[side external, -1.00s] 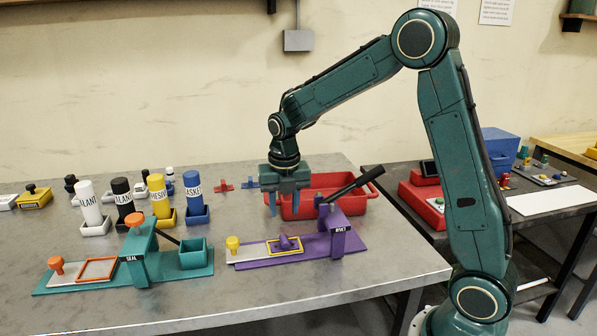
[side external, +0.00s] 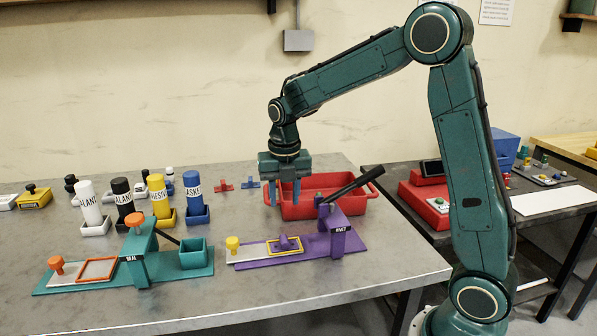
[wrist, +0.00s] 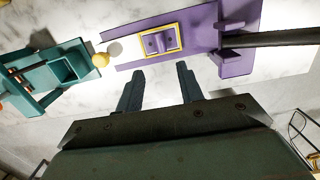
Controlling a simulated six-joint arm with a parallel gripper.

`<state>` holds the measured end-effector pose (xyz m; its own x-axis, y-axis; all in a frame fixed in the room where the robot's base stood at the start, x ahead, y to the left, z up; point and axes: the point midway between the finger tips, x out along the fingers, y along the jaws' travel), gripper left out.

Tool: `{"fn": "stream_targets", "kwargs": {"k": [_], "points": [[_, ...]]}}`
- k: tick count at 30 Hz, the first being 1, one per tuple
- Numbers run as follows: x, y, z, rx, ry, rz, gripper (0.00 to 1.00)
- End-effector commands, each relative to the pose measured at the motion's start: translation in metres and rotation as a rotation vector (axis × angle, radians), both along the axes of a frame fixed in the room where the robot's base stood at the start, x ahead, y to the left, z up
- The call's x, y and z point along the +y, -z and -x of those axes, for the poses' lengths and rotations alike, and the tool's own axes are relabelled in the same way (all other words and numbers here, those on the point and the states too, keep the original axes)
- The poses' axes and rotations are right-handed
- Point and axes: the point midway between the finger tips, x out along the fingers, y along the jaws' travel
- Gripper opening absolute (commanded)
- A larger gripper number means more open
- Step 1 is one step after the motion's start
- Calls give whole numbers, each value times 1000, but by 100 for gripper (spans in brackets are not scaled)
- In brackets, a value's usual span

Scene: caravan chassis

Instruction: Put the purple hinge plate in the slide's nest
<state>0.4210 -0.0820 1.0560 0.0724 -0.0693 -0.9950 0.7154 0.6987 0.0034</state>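The purple hinge plate (side external: 289,243) lies inside the yellow-edged nest (side external: 270,249) on the slide of the purple press marked RIVET (side external: 338,243). In the wrist view the hinge plate (wrist: 157,42) shows within the yellow frame (wrist: 179,36), with bare space around it; I cannot tell whether it is fully seated. My gripper (side external: 287,203) hangs above the bench behind the press, apart from the plate. In the wrist view my gripper (wrist: 160,68) has its two blue fingers spread with nothing between them.
A red bin (side external: 327,208) stands behind the press. The press's black lever (side external: 355,187) rises to the right. A teal SEAL press (side external: 137,254) is at the left, with labelled bottles (side external: 159,195) behind it. Small red (side external: 223,185) and blue (side external: 250,184) parts lie farther back.

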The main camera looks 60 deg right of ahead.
Motion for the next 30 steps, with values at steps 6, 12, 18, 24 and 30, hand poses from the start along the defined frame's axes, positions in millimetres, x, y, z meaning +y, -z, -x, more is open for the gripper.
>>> {"fn": "stream_targets", "kwargs": {"k": [6,12,18,24,30], "points": [[6,-13,11,-31,111,-10,37],[17,-37,33,-91,343,-38,37],[30,-60,62,-159,623,-90,37],[42,-77,93,-219,904,-157,37],[53,-89,125,-268,1183,-240,37]]}}
